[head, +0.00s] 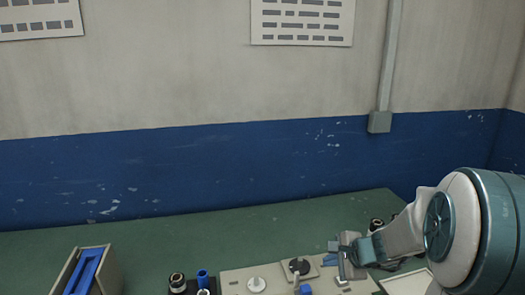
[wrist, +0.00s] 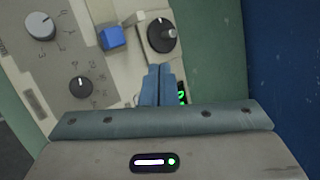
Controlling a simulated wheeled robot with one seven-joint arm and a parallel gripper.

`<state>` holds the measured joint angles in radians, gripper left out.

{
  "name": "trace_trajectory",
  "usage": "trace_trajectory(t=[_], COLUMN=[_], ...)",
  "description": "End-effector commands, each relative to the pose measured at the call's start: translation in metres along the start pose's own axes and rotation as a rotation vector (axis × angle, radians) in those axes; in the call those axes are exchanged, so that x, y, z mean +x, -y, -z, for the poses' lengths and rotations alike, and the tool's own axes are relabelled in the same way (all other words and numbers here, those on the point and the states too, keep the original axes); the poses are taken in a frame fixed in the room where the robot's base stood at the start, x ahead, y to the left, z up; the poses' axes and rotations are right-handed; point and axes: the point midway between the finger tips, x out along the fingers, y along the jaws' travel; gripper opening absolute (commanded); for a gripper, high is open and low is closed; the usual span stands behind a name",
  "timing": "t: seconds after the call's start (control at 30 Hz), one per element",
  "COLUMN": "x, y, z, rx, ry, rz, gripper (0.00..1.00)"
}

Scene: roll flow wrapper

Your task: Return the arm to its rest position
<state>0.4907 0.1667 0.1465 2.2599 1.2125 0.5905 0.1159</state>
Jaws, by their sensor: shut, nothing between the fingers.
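My gripper (wrist: 157,84) shows in the wrist view with its two blue fingers together and nothing between them. In the head view my gripper (head: 333,254) is at the lower right, over the right part of the control panel (head: 236,276). In the wrist view the panel (wrist: 62,62) lies behind the fingers. A black knob (wrist: 162,35) on a pale block is just beyond the fingertips. I cannot tell whether the fingers touch anything.
The panel carries a white knob (wrist: 40,26), a smaller black knob (wrist: 80,87) and a blue block (wrist: 112,37). A grey box with a blue insert (head: 84,272) stands at the left. The green table (head: 150,247) is clear towards the blue wall (head: 200,170).

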Motion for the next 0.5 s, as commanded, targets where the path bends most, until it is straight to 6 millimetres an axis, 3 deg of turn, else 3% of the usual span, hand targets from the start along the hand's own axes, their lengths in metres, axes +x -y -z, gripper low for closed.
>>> trace_trajectory(t=[0.03,0.2,0.33,0.5], x=[-0.011,-0.045,-0.076,-0.115], y=[-0.005,-0.041,-0.074,-0.112], z=[-0.025,-0.083,-0.108,-0.118], rx=[-0.133,-0.547,-0.848,-1.191], ry=[0.017,0.058,0.068,0.049], rz=[-0.036,-0.182,-0.3,-0.448], gripper=[0.0,0.0,0.0,0.0])
